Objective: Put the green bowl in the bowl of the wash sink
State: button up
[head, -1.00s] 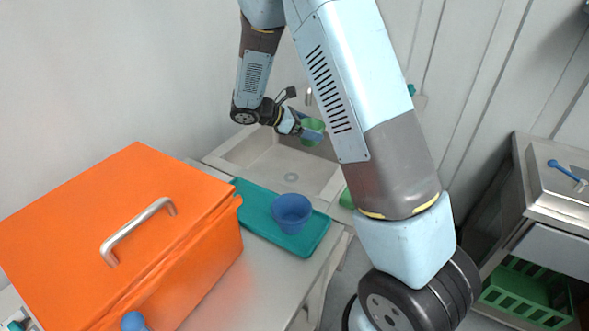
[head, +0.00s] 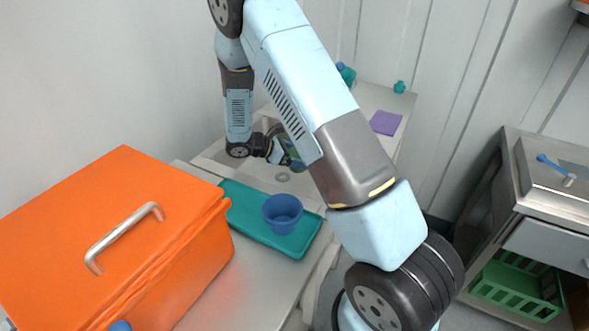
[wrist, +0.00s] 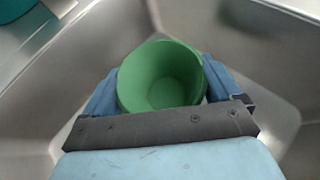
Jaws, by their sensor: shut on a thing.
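The green bowl (wrist: 162,78) is between the two blue fingers of my gripper (wrist: 160,90) in the wrist view, with its open mouth towards the camera. My gripper is shut on it. Steel walls of the wash sink (wrist: 60,95) surround the bowl in the wrist view. In the head view my gripper (head: 287,155) is low over the basin of the wash sink (head: 262,176), and my arm hides much of the sink and most of the green bowl. I cannot tell whether the bowl touches the sink floor.
A blue bowl (head: 282,212) stands on a teal tray (head: 250,226) in front of the sink. A large orange box (head: 120,230) is at the left. A purple mat (head: 386,122) lies beyond the sink. A green crate (head: 515,286) sits at the right.

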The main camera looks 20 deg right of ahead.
jog(key=shift+f, duration=2.4)
jog(key=o, duration=0.9)
jog(key=shift+f, duration=0.1)
jog(key=shift+a, duration=0.1)
